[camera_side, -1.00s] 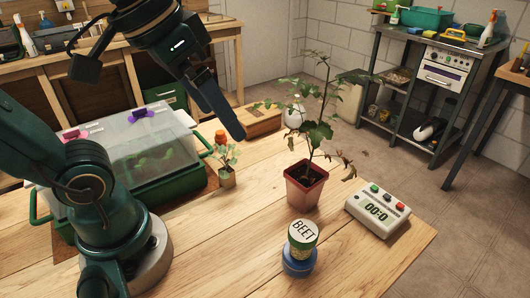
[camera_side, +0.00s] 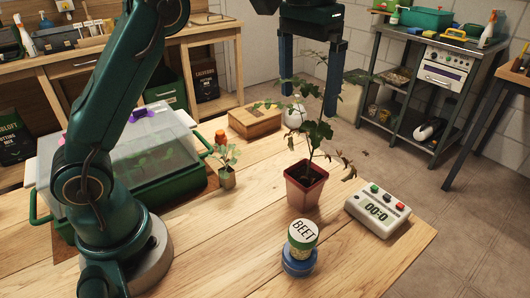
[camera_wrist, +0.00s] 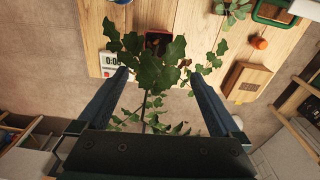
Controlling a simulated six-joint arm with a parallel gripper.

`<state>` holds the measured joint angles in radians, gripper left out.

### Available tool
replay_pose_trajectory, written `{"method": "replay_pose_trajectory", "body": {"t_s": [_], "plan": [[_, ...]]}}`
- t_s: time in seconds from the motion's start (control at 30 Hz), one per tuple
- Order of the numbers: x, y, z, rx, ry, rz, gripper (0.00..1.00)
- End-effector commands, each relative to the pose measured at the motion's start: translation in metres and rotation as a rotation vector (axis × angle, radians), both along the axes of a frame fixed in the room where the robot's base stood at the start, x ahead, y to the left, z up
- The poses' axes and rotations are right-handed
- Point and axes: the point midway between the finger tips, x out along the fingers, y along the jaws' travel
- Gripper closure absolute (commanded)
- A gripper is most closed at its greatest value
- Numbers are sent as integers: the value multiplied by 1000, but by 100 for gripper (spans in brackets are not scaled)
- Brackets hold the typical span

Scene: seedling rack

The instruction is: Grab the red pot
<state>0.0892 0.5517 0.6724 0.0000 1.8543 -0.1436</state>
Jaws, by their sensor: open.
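The red pot (camera_side: 305,187) stands upright on the wooden table and holds a tall leafy plant (camera_side: 315,125). My gripper (camera_side: 308,112) is above the pot, around the upper part of the plant, with its two blue fingers spread and pointing down. In the wrist view my gripper (camera_wrist: 161,72) is open, with leaves showing between and beyond its fingers. The pot (camera_wrist: 157,40) is partly hidden by leaves there, beyond the fingertips. The fingers are well above the pot and apart from it.
A white timer (camera_side: 378,210) stands right of the pot. A jar labelled BEET (camera_side: 302,240) stands in front on a blue base (camera_side: 299,266).

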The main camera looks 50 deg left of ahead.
Motion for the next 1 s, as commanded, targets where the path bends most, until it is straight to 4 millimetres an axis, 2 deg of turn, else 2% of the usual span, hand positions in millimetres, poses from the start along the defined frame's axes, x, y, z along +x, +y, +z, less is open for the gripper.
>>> {"method": "replay_pose_trajectory", "body": {"t_s": [0.43,1.0], "plan": [[14,-6,-24,6,64,8,0],[13,-6,-51,6,65,8,0]]}}
